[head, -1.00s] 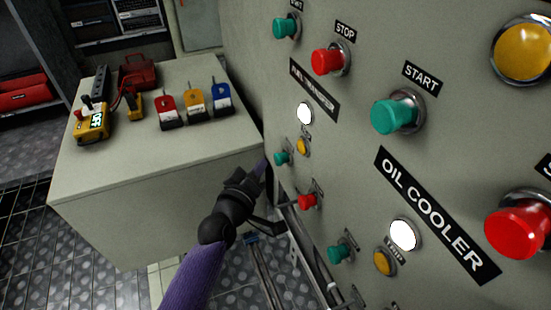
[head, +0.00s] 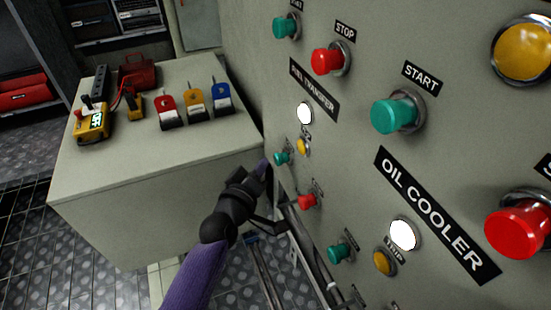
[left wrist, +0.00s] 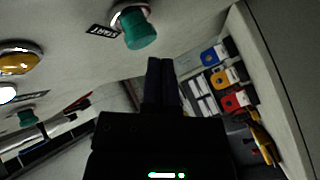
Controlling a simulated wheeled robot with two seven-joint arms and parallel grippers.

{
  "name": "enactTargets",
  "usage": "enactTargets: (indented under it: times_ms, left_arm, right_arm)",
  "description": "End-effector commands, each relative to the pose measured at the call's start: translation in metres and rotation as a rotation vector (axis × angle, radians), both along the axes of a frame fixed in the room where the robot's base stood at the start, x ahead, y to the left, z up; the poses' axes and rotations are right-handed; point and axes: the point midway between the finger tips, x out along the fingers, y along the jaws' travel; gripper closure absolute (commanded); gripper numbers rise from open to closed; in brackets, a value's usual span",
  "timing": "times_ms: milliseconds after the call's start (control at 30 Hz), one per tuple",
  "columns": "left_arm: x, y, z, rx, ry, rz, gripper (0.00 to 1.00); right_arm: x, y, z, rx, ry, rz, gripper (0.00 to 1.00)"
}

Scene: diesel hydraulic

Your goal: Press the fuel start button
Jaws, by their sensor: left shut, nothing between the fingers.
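The fuel transfer panel has a "FUEL TRANSFER" label (head: 314,89), and below it is a small green button (head: 282,158). In the left wrist view a green button (left wrist: 137,29) with a "START" label stands out from the panel near the top. I take these to be the same button. My left gripper (head: 264,170) is shut and empty, just left of the green button in the head view. In the left wrist view its fingertips (left wrist: 160,67) are below and right of the button, with a visible gap. My right gripper is in neither view.
Nearby on the panel are a yellow lamp (head: 303,147), a white lamp (head: 305,113), and a red button (head: 307,201). Larger oil cooler buttons (head: 394,116) stick out at right. A grey cabinet (head: 150,165) with padlocks and tools on top stands left.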

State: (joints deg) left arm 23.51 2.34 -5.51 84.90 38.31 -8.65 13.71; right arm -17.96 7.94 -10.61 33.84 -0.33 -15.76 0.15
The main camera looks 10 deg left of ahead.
Motion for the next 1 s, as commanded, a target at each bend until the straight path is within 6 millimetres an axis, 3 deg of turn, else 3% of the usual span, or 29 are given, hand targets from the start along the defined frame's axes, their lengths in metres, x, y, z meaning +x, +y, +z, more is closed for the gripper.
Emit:
enactTargets:
  times_ms: [1000]
  left_arm:
    - [0.0002,-0.0002,0.0001,0.000,0.000,0.000,1.00]
  right_arm:
    - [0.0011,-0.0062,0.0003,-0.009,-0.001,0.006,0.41]
